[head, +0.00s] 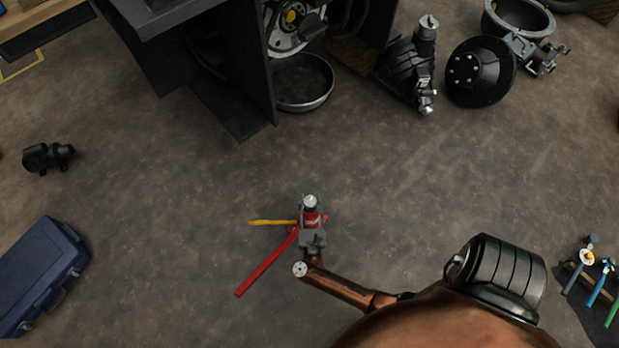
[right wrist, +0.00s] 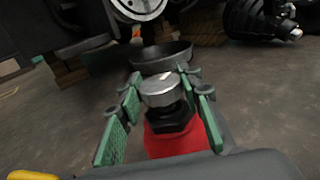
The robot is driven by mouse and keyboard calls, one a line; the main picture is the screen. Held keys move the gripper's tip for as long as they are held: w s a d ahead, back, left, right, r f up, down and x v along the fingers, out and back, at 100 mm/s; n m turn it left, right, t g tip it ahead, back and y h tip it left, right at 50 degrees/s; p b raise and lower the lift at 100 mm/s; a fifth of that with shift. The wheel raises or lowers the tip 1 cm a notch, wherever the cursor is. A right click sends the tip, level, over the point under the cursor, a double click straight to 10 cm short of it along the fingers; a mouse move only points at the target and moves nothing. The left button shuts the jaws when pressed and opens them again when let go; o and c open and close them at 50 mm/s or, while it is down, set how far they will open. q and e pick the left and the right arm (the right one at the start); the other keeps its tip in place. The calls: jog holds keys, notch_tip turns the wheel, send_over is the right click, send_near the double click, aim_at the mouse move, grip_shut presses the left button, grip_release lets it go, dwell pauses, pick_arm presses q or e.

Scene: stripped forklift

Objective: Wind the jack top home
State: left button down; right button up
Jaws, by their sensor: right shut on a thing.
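The jack stands on the floor in the head view, with a red body (head: 310,217) and a round silver top (head: 310,200). In the right wrist view the silver jack top (right wrist: 161,90) sits on a dark threaded collar above the red body (right wrist: 178,141). My right gripper (right wrist: 164,103) has its green fingers on either side of the top and is shut on it. In the head view this gripper (head: 312,207) is over the jack and hides part of it. A red bar (head: 266,263) and a yellow bar (head: 272,222) stick out left of the jack. My left gripper is not in view.
The stripped forklift (head: 255,60) stands at the top, with a round pan (head: 303,103) beneath it. Dark machine parts (head: 482,72) lie at upper right. A blue case (head: 40,275) lies at lower left, and tools (head: 600,285) at right. The floor around the jack is clear.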

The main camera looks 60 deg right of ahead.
jog(key=m+g+h, duration=0.1)
jog(key=g, duration=0.1)
jog(key=m+g+h, duration=0.1)
jog(key=m+g, duration=0.1)
jog(key=shift+w+a+r, duration=0.1)
jog(key=shift+a, duration=0.05)
jog(key=shift+m+g+h, duration=0.5)
jog(key=shift+m+g, duration=0.3)
jog(key=shift+g, duration=0.4)
jog(key=shift+d+r, duration=0.1)
jog(key=shift+d, duration=0.1)
jog(key=o, duration=1.2)
jog(key=shift+c, duration=0.2)
